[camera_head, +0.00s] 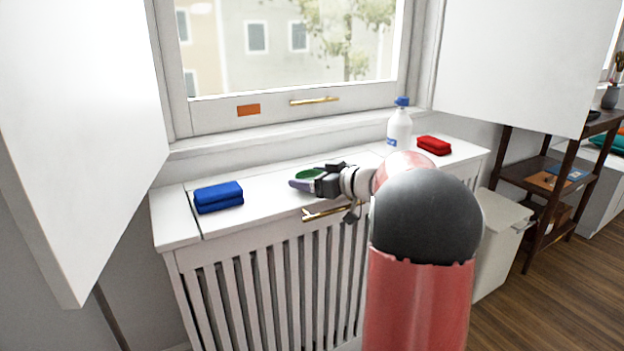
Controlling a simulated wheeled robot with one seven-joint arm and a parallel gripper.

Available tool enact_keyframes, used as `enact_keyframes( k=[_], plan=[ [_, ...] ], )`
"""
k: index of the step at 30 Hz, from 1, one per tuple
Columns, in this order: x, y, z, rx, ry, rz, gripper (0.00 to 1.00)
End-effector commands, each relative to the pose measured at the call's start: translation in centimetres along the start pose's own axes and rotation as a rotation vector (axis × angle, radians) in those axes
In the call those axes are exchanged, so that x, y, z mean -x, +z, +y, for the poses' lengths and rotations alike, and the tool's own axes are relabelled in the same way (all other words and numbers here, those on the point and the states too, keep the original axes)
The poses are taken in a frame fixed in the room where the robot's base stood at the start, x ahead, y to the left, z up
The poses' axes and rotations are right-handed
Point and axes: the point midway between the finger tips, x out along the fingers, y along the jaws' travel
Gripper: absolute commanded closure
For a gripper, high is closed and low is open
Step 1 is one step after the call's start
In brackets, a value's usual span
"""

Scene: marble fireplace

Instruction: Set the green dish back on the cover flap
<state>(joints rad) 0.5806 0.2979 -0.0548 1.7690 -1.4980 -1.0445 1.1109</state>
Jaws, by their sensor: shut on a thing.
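The green dish (309,174) has a green inside and a greyish-purple outer side. It is at the middle of the white radiator cover, and its right part is hidden by my gripper (318,184). My gripper is shut on the dish's right side. The cover flap (268,209) is the white top panel, lying flat, with a brass handle (327,213) on its front edge. The dish is over the flap; I cannot tell whether it touches it.
A folded blue cloth (218,197) lies at the flap's left end. A white bottle with a blue cap (399,128) and a folded red cloth (434,146) are at the right. A window sill (270,137) runs behind. White panels (75,120) flank the window. A bin (497,240) stands right.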

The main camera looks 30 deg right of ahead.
Motion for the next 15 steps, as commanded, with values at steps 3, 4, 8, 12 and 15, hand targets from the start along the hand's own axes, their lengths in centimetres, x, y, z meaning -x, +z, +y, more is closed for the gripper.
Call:
enact_keyframes(
  k=[3, 4, 8, 12, 15],
  plan=[
    [0.12, 0.21, 0.09, -0.001, 0.003, 0.0, 0.51],
    [0.12, 0.2, 0.09, -0.001, 0.003, 0.0, 0.51],
    [0.11, 0.31, 0.08, -0.002, 0.002, 0.0, 0.51],
    [0.07, 0.59, 0.09, -0.001, 0.002, -0.001, 0.18],
    [0.07, 0.59, 0.09, -0.001, 0.002, -0.001, 0.05]
  ],
)
